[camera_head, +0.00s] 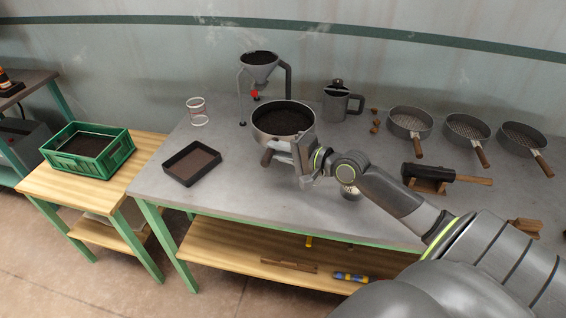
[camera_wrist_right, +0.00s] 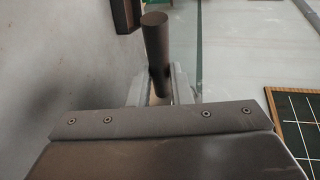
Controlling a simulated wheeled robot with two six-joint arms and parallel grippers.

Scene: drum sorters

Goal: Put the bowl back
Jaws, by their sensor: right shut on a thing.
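A round metal bowl (camera_head: 258,122) with dark material in it is over the grey workbench, below and in front of a grey funnel on a stand. A short brown handle (camera_head: 267,157) shows at its front. My right gripper (camera_head: 279,146) is at the bowl's front side, shut on this handle. In the right wrist view a dark round handle (camera_wrist_right: 157,45) stands between the fingers. I cannot tell whether the bowl touches the bench. My left gripper is not in view.
A grey jug (camera_head: 335,106), several handled pans (camera_head: 409,122) and a dark mallet-like tool (camera_head: 428,175) are on the right.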

